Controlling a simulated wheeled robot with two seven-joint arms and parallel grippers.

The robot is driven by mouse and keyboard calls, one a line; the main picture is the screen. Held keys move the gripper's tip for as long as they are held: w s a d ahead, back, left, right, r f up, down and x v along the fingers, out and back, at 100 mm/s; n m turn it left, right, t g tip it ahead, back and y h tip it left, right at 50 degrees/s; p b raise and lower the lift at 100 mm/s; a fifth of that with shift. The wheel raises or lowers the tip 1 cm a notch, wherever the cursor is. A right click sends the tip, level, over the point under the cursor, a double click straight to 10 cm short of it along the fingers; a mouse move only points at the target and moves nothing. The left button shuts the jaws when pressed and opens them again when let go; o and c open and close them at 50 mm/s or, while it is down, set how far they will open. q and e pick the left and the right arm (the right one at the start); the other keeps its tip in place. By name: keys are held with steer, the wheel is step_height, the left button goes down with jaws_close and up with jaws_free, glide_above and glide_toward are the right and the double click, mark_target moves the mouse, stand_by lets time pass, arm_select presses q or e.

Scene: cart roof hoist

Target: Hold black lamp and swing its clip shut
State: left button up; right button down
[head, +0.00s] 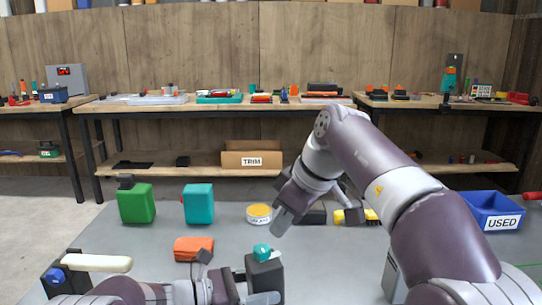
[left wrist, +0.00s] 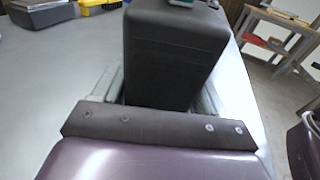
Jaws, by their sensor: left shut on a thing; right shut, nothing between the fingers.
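The black lamp (head: 265,272) is a dark upright box with a small teal piece (head: 262,252) on top. My left gripper (head: 258,290) is shut on its lower body at the front of the grey table. In the left wrist view the lamp (left wrist: 175,55) stands between the fingers, its top cut off by the frame edge with a bit of teal showing. Whether the teal piece is the clip, and whether a clip is open, I cannot tell. My right gripper (head: 283,220) is shut and empty, above and behind the lamp, apart from it.
Behind stand a green box (head: 136,204), a teal box (head: 199,204), a yellow-topped tin (head: 259,214) and a yellow-black item (head: 358,216). An orange item (head: 193,249) and a white-handled thing (head: 97,263) lie left. A blue USED bin (head: 492,211) is right.

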arm_select(q)
steer(key=o, duration=1.1)
steer(key=v, duration=0.2)
steer(key=b+v, duration=0.1)
steer(key=v, duration=0.2)
steer(key=r+v, duration=0.1)
steer(key=v, duration=0.2)
steer(key=shift+w+b, duration=0.1)
steer(key=shift+b, duration=0.3)
steer(key=shift+r, duration=0.1)
